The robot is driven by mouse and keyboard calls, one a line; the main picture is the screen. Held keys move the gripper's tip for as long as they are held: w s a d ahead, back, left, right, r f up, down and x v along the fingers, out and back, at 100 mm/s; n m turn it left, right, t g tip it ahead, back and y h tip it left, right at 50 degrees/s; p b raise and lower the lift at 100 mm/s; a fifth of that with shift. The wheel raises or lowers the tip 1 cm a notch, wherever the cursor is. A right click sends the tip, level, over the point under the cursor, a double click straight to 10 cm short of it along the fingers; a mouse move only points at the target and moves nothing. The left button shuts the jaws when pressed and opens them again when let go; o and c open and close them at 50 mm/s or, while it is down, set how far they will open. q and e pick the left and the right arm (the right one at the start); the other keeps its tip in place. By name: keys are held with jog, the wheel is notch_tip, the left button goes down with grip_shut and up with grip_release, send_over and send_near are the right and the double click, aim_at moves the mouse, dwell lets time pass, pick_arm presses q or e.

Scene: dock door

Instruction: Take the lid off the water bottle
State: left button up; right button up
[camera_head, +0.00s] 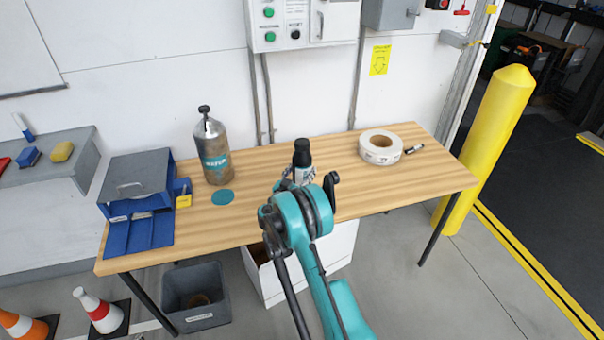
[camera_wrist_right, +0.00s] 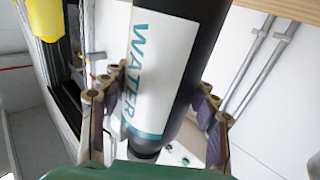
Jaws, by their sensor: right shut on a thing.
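The water bottle (camera_head: 303,160) is black with a white label and a black lid (camera_head: 302,144) on top. It stands near the middle of the table in the head view. In the right wrist view the bottle (camera_wrist_right: 187,70) fills the middle, with teal "WATER" lettering on its label and its narrow end (camera_wrist_right: 145,153) low in the picture. My right gripper (camera_wrist_right: 160,88) is shut on the bottle's body, one finger on each side. In the head view my teal arm hides the bottle's lower part, so I cannot tell whether it touches the table. My left gripper is not in view.
On the wooden table (camera_head: 420,185) are a metal bottle (camera_head: 212,155) with a teal label, a teal disc (camera_head: 222,197), a blue-grey box (camera_head: 138,200), a tape roll (camera_head: 380,147) and a marker (camera_head: 414,149). A yellow post (camera_head: 490,140) stands at the right end.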

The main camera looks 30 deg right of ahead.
jog(key=s+d+r+p, duration=0.4)
jog(key=s+r, duration=0.4)
jog(key=s, duration=0.3)
jog(key=shift+d+r, duration=0.2)
jog(key=shift+r, duration=0.05)
jog(key=shift+w, duration=0.1)
jog(key=o, duration=0.4)
jog(key=c, duration=0.8)
